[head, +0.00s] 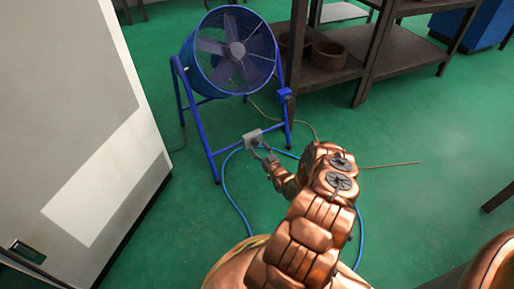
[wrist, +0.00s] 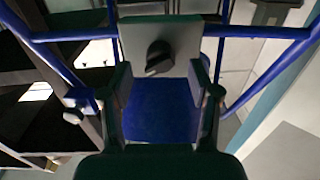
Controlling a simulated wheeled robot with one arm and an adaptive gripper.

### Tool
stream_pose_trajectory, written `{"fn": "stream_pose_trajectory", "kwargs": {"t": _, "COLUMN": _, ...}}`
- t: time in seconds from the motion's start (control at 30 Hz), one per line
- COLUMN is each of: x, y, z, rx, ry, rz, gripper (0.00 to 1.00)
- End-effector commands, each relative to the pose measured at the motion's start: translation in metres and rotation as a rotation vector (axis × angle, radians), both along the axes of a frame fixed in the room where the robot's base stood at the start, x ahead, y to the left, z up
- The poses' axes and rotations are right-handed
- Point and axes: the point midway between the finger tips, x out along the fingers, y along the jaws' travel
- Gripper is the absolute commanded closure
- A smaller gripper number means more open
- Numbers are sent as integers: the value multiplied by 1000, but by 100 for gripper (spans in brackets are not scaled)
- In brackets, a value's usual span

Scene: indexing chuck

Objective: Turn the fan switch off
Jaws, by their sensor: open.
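The blue drum fan (head: 234,52) stands on a blue tube frame at the upper middle of the head view. Its switch is a grey box (head: 252,138) on the low front bar of the frame. In the wrist view the switch box (wrist: 185,35) shows a dark rotary knob (wrist: 159,57) at its middle. My gripper (head: 263,152) is close in front of the box. In the wrist view my gripper (wrist: 163,85) is open, its fingers on either side below the knob, with nothing seen between them. I cannot tell whether a finger touches the box.
A white cabinet (head: 85,120) stands at the left. Dark shelving (head: 395,50) with a brown pot (head: 329,55) is behind right. A blue hose (head: 232,196) curves over the green floor. The floor to the right (head: 430,125) is mostly clear.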

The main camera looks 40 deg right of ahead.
Motion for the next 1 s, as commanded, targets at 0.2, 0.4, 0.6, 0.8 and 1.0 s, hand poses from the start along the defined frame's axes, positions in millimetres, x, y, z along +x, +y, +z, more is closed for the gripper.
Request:
{"fn": "stream_pose_trajectory", "kwargs": {"t": 0.2, "x": 20, "y": -5, "z": -1, "rx": 0, "ry": 0, "rz": 1, "gripper": 39}}
{"fn": "stream_pose_trajectory", "kwargs": {"t": 0.4, "x": 27, "y": -7, "z": 0, "rx": 1, "ry": 1, "rz": 0, "gripper": 39}}
{"fn": "stream_pose_trajectory", "kwargs": {"t": 0.6, "x": 27, "y": -7, "z": 0, "rx": 2, "ry": 2, "rz": 0, "gripper": 39}}
{"fn": "stream_pose_trajectory", "kwargs": {"t": 0.8, "x": 27, "y": -7, "z": 0, "rx": 2, "ry": 2, "rz": 0, "gripper": 56}}
{"fn": "stream_pose_trajectory", "kwargs": {"t": 1.0, "x": 27, "y": -7, "z": -1, "rx": 2, "ry": 2, "rz": 1, "gripper": 77}}
